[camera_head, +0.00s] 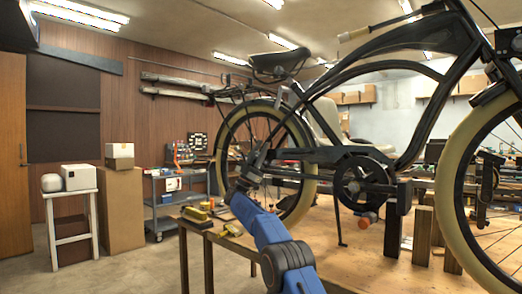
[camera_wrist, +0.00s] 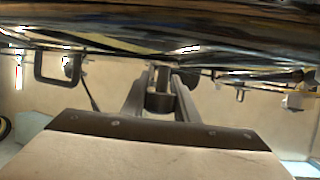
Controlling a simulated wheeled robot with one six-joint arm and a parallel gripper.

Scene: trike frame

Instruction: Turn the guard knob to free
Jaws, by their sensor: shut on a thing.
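A black trike frame (camera_head: 385,90) with cream tyres stands over the wooden workbench. My blue arm reaches up from the bottom, and my gripper (camera_head: 256,166) is at the frame's chain side, in front of the rear wheel (camera_head: 225,150). In the wrist view my gripper's two fingers (camera_wrist: 160,86) point away under the dark frame tubes. They are closed on a small dark round piece, which looks like the guard knob (camera_wrist: 159,103). Its turned position and any marking on it cannot be made out. In the head view the knob is too small to tell apart from my gripper.
The workbench (camera_head: 345,263) carries a yellow tool (camera_head: 195,214) at its left end. The pedal (camera_head: 364,222) and dark wooden blocks (camera_head: 422,236) are right of my arm. A grey cart (camera_head: 160,200) and a white stool (camera_head: 70,194) stand at the left. Floor between them and the bench is clear.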

